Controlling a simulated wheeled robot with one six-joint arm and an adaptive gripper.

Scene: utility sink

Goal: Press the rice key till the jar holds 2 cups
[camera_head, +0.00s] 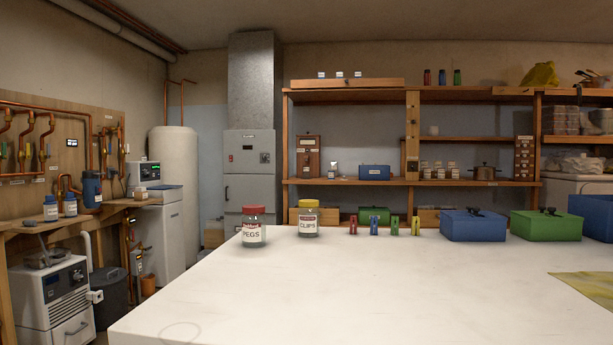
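No key marked rice can be made out in this view. A glass jar with a red lid, labelled PEGS (253,228), stands upright on the white table (330,285). A glass jar with a yellow lid, labelled CLIPS (308,219), stands upright just right of and behind it. A brown wooden box with small pale labels (308,157) stands on the back shelf; its labels are too small to read. A small clear container with a pale label (333,170) stands right of that box. My gripper is not in view.
Small red, blue, green and yellow pieces (374,226) line the table's back edge. A blue box (473,225) and a green box (546,225) stand to their right. A yellow cloth (590,288) lies at the right. The table's middle and front are clear.

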